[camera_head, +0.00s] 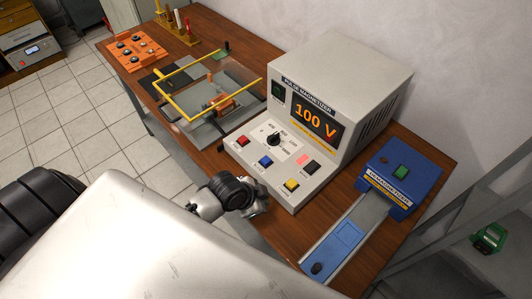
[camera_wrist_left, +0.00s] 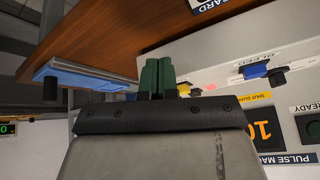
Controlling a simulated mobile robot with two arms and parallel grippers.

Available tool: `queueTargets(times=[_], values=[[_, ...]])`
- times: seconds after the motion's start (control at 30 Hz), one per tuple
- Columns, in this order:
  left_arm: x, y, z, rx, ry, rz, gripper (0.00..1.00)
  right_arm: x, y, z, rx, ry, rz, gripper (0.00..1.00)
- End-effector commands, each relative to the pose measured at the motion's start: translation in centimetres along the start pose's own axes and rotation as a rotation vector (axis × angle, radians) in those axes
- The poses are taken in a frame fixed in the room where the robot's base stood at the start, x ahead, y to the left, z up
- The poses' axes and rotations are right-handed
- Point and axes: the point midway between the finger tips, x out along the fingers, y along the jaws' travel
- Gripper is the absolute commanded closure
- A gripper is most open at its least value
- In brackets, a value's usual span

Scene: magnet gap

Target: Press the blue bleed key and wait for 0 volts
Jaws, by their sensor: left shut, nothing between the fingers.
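The blue bleed key (camera_head: 265,161) sits on the sloped front panel of the pulse magnetizer (camera_head: 335,105), between a red key and a yellow key. The display (camera_head: 315,117) reads 100 V in orange. In the left wrist view the blue key (camera_wrist_left: 255,72) shows at the right, by the word BLEED. My left gripper (camera_wrist_left: 157,78) is shut and empty, its green fingers together and apart from the blue key. In the head view my left wrist (camera_head: 235,190) is just in front of the panel; its fingertips cannot be made out there. My right gripper is not in view.
A red key (camera_head: 243,141), a black knob (camera_head: 273,139) and a yellow key (camera_head: 291,185) share the panel. A blue demagnetizer (camera_head: 405,172) stands to the right. A yellow-framed fixture (camera_head: 205,85) and orange tray (camera_head: 130,52) lie left on the wooden bench (camera_head: 205,20).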

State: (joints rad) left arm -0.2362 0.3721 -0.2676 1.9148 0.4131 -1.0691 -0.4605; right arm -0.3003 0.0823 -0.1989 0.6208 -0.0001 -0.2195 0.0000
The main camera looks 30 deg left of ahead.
Motion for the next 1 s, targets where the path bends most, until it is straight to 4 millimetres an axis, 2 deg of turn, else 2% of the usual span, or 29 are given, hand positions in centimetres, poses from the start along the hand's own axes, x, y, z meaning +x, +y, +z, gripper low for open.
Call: queueTargets(times=[0.03,0.2,0.3,0.4,0.57,1.0], values=[[-1.1,-2.4,-2.1,0.122,0.049,0.001,1.0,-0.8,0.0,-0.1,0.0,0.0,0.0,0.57],[-4.2,-8.4,-7.3,0.476,0.198,0.002,1.0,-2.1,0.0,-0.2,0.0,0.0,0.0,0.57],[-5.9,-11.0,-9.0,0.605,0.251,-0.016,1.0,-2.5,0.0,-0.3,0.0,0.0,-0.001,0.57],[-7.1,-12.6,-10.0,0.677,0.282,-0.032,1.0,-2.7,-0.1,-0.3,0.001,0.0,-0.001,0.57],[-7.7,-13.5,-10.5,0.717,0.299,-0.041,1.0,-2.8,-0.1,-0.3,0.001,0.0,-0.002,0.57],[-7.2,-13.4,-10.2,0.716,0.3,-0.041,1.0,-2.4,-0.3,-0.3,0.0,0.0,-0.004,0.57]])
